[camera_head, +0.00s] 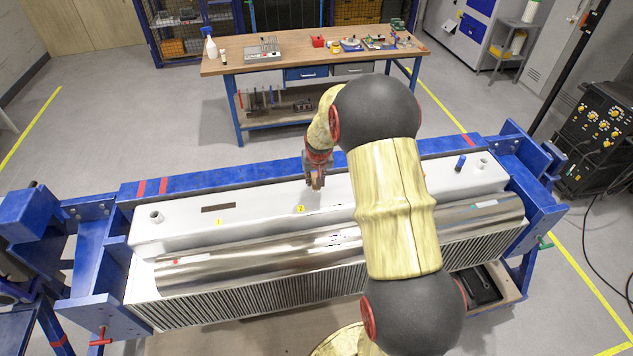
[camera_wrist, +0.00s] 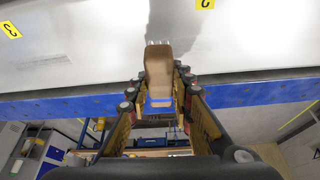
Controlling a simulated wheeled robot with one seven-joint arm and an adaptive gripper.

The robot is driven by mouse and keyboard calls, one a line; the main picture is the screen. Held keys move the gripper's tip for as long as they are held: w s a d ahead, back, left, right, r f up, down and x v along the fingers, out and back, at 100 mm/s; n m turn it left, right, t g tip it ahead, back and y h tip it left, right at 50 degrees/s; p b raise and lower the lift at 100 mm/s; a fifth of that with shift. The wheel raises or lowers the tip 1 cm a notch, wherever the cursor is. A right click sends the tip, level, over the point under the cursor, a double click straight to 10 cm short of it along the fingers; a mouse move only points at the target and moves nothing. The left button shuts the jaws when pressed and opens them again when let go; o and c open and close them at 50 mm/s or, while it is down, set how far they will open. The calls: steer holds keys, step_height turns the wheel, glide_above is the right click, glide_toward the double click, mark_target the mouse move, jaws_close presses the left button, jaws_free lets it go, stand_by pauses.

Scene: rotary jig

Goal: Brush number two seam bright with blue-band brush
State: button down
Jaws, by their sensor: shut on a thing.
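My gripper (camera_head: 316,182) is above the far side of the long metal unit (camera_head: 260,215), a little right of the yellow number 2 tag (camera_head: 300,209). In the wrist view my gripper (camera_wrist: 158,103) is shut on a brush (camera_wrist: 158,68) with a wooden body and a blue band. Its pale bristles point at the metal surface; I cannot tell whether they touch. The number 2 tag also shows at the top edge of the wrist view (camera_wrist: 205,4), with a number 3 tag (camera_wrist: 10,30) at left. Grey, duller metal lies beside the bristles; the seam itself is not clear.
A blue jig frame (camera_head: 155,188) holds the unit at both ends. A number 1 tag (camera_head: 219,222) and a dark slot (camera_head: 218,208) are at left. A short blue cylinder (camera_head: 461,163) stands at right. A workbench (camera_head: 225,66) with tools stands behind, across open floor.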

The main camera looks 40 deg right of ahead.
steer(key=shift+d+r, duration=0.15)
steer(key=shift+r, duration=0.4)
step_height(320, 180, up, 2)
steer(key=shift+r+p, duration=0.15)
steer(key=shift+p, duration=0.35)
steer(key=shift+r, duration=0.3)
